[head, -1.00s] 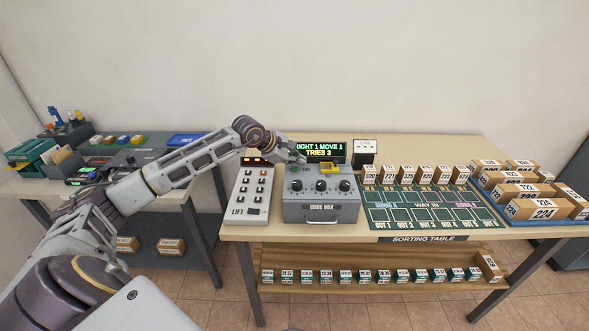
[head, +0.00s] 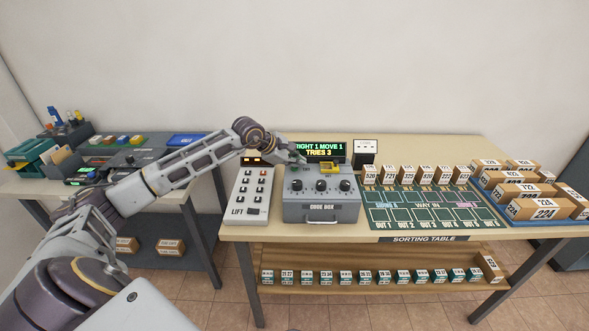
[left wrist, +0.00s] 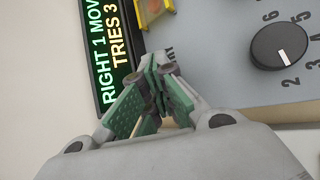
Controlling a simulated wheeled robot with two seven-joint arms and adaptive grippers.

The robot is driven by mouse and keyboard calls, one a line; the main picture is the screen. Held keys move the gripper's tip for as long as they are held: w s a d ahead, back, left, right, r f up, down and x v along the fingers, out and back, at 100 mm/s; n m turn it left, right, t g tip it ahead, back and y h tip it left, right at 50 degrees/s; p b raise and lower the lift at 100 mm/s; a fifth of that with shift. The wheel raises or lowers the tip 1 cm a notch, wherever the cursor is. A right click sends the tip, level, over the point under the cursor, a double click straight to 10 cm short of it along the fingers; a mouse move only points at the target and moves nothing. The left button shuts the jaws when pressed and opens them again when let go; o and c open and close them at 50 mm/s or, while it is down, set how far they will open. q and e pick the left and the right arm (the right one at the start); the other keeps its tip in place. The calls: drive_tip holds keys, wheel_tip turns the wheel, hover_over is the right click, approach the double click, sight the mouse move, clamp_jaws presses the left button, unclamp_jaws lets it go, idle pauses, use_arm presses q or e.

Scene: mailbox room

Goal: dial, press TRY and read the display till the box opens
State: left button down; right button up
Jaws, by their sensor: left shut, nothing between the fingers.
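The grey code box (head: 320,213) stands on the sorting table with three black dials (head: 320,185) on its top and a handle on its front. The display (head: 319,150) behind it reads "RIGHT 1 MOVE 1" and "TRIES 3"; it also shows in the left wrist view (left wrist: 112,50). My left gripper (head: 300,163) is over the back left of the box top. In the left wrist view its fingers (left wrist: 158,68) are shut and empty, hiding most of the TRY button area. A dial (left wrist: 280,45) with numbers lies right of the fingers. My right gripper is out of view.
A keypad marked LIFT (head: 250,195) stands left of the box. A green sorting mat (head: 420,232) with upright cartons (head: 407,174) is to its right. A blue tray of cartons (head: 510,218) sits at the table's right end. A yellow piece (head: 330,167) lies at the box's back.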

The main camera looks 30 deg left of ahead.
sight(296, 169)
use_arm(q)
drive_tip(key=shift+f, duration=0.2)
drive_tip(key=shift+r, duration=0.15)
idle(0.5)
drive_tip(key=shift+r, duration=0.75)
drive_tip(key=shift+r, duration=0.15)
drive_tip(key=shift+r+p, duration=1.3)
drive_tip(key=shift+r, duration=1.05)
